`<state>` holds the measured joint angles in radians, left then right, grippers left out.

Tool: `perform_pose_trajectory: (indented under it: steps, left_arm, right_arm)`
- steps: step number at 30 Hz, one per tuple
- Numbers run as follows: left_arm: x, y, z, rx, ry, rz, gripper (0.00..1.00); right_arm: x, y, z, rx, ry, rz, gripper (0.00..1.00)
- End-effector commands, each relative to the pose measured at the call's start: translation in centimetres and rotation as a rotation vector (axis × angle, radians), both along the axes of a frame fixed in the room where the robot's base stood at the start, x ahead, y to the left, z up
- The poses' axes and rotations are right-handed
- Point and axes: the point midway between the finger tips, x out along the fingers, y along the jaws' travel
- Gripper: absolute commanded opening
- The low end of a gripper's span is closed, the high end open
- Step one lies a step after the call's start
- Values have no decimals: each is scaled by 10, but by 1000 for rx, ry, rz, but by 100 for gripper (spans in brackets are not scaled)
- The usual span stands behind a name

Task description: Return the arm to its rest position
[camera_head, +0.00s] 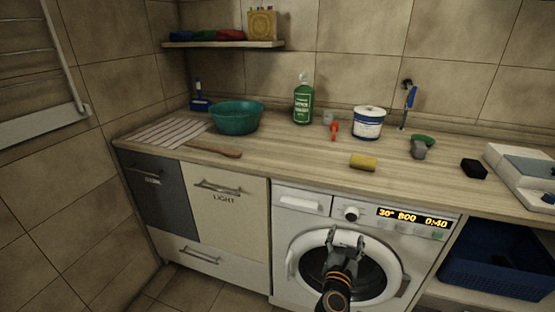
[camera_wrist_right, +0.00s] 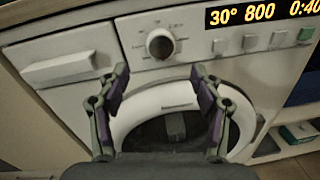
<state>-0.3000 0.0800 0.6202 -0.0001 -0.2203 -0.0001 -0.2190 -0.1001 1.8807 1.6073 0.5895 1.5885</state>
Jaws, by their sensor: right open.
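My right gripper (camera_head: 345,240) is open and empty in front of the washing machine (camera_head: 283,252). In the head view it covers part of the round door. In the right wrist view the two fingers of the gripper (camera_wrist_right: 160,90) stand wide apart, with the machine's control knob (camera_wrist_right: 160,44) above and the round door (camera_wrist_right: 143,105) between and behind them. The door looks closed. The display (camera_head: 412,218) reads 30° 800 0:40. My left gripper is not in view.
Above the machine runs a wooden counter (camera_head: 300,168) with a teal basin (camera_head: 236,118), a green bottle (camera_head: 303,103), a white tub (camera_head: 368,123) and a yellow sponge (camera_head: 363,162). A blue crate (camera_head: 500,265) sits on the shelf at right. Floor shows at lower left.

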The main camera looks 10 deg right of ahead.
Motion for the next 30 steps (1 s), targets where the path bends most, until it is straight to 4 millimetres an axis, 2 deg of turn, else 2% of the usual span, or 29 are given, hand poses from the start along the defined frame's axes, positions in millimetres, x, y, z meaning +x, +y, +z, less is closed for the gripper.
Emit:
perform_pose_trajectory:
  steps: [2,4,5,8,9,11,12,14,15,17,18,20,21,24,25,27,30]
  left_arm:
    - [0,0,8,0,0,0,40]
    - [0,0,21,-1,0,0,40]
    - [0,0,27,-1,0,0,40]
    - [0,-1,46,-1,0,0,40]
    - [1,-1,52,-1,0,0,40]
    - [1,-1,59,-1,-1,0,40]
    - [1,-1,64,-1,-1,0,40]
    - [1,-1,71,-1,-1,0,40]
    - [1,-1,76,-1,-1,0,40]
    - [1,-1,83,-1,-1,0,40]
    - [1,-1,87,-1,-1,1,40]
    - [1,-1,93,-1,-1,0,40]
    - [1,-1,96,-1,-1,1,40]
    - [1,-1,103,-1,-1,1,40]
    - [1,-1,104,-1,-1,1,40]
    - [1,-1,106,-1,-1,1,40]
    - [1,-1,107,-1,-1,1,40]
  right_arm:
    - [2,6,-12,-118,89,33,66]
    - [4,19,-43,-369,273,117,66]
    - [3,27,-61,-508,370,170,66]
    - [-15,54,-139,-996,690,400,66]
    - [-29,63,-171,-1178,796,503,66]
    - [-56,74,-217,-1426,929,667,66]
    - [-78,79,-246,-1583,1000,782,66]
    - [-115,83,-286,-1799,1081,960,66]
    - [-142,84,-310,-1933,1118,1085,66]
    - [-187,82,-341,-2123,1146,1281,66]
    - [-218,80,-359,-2242,1147,1418,66]
    - [-265,74,-381,-2400,1118,1625,66]
    - [-295,70,-392,2346,-1020,-1657,66]
    - [-360,57,-408,2123,-761,-1642,66]
    - [-376,53,-411,2071,-699,-1637,66]
    - [-404,47,-415,1978,-586,-1627,66]
    - [-425,41,-418,1908,-499,-1615,66]
